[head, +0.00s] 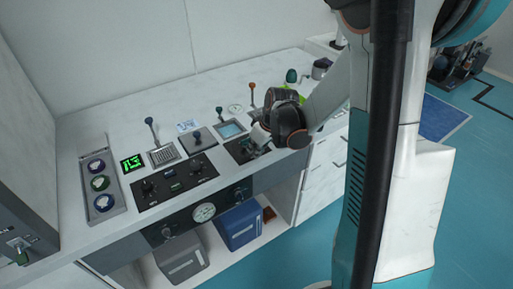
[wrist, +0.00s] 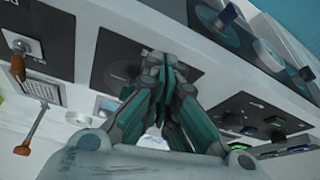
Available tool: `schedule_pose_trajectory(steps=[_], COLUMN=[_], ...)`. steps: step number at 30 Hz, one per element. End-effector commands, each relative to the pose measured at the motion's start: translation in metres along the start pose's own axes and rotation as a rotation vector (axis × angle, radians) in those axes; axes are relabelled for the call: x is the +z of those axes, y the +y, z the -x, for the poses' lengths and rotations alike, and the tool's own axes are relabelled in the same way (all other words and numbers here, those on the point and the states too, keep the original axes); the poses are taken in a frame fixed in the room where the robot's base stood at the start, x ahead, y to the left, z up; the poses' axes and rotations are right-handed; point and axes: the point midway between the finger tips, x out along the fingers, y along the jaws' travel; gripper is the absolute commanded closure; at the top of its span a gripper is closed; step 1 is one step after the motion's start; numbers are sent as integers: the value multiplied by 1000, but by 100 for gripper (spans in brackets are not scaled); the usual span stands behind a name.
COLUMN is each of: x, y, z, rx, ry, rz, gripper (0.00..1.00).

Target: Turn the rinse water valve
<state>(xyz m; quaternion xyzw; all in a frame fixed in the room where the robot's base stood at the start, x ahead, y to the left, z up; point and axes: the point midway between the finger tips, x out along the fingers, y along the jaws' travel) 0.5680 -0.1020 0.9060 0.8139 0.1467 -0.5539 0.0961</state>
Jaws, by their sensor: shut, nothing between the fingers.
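My gripper (head: 261,147) is at the right part of the bench, low over a dark panel (head: 238,154). In the wrist view my gripper (wrist: 168,65) is shut, its teal fingers together and nothing visible between them. Its tips overlap the dark panel (wrist: 108,47), close to a dim round feature there; I cannot tell whether they touch it. No readable label marks the rinse water valve, so I cannot tell which control it is. The fingers and wrist hide part of that panel.
The white bench (head: 98,232) holds a black knob panel (head: 172,181), a green display (head: 132,163) and a tray of round items (head: 101,181). An orange-tipped lever (head: 252,92) stands behind my gripper. A gauge (head: 204,212) is on the bench front. Blue and grey bins sit below.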

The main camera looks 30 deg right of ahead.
Motion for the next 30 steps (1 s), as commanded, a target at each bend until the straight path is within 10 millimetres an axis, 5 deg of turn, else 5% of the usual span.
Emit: schedule_pose_trajectory(steps=[15,26,30], x=[2,2,1], y=[-10,-12,-30], z=[91,101,109], rx=[1,1,12], ry=[-4,-4,-4], rz=[-1,1,17], gripper=[100,100,100])
